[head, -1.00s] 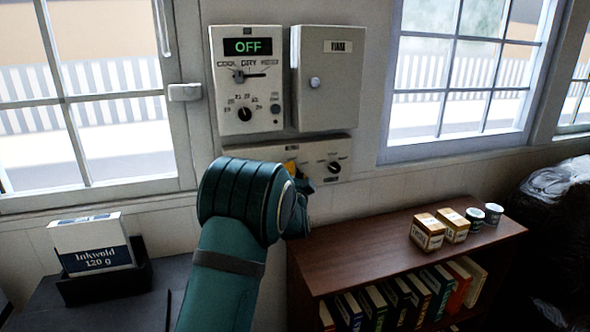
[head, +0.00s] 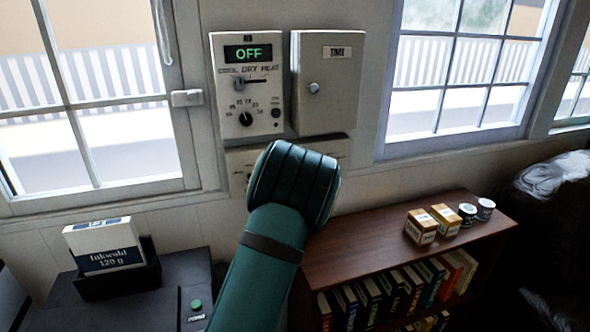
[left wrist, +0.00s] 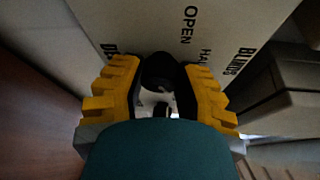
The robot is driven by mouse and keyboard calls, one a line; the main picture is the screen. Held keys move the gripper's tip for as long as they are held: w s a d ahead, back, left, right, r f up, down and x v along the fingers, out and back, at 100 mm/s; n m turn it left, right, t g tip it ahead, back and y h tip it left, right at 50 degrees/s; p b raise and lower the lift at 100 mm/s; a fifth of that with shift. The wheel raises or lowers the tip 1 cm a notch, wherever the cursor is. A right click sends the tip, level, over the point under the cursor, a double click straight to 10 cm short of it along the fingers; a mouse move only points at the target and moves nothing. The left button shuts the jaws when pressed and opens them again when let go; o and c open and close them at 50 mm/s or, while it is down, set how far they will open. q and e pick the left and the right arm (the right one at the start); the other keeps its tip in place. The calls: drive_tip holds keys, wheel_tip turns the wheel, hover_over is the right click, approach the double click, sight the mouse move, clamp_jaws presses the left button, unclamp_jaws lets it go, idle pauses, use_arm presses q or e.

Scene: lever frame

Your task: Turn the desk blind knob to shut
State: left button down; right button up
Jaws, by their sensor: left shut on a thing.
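A low pale panel (head: 240,158) is on the wall under the two boxes, its middle hidden behind my left arm. In the left wrist view, the panel (left wrist: 140,28) shows the words OPEN and BLINDS, plus cut-off lettering. The dark round knob (left wrist: 158,72) sits between the yellow fingers of my left gripper (left wrist: 162,88), which is shut on it. Its pointer direction cannot be made out. In the head view my left gripper is hidden behind its teal arm. My right gripper is not in view.
Above the panel are a thermostat (head: 247,85) reading OFF and a grey box marked TIME (head: 327,85). Windows flank them. A brown bookshelf (head: 350,250) with small boxes and tins stands at right. A dark desk unit with a paper pack (head: 103,245) stands at left.

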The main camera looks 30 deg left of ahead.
use_arm(q)
drive_tip(key=shift+r+m, duration=0.2)
drive_tip(key=shift+m, duration=0.1)
idle(0.4)
drive_tip(key=c, duration=0.6)
unclamp_jaws()
drive_tip(key=shift+f, duration=0.15)
drive_tip(key=v, duration=1.2)
drive_tip(key=shift+r, duration=0.25)
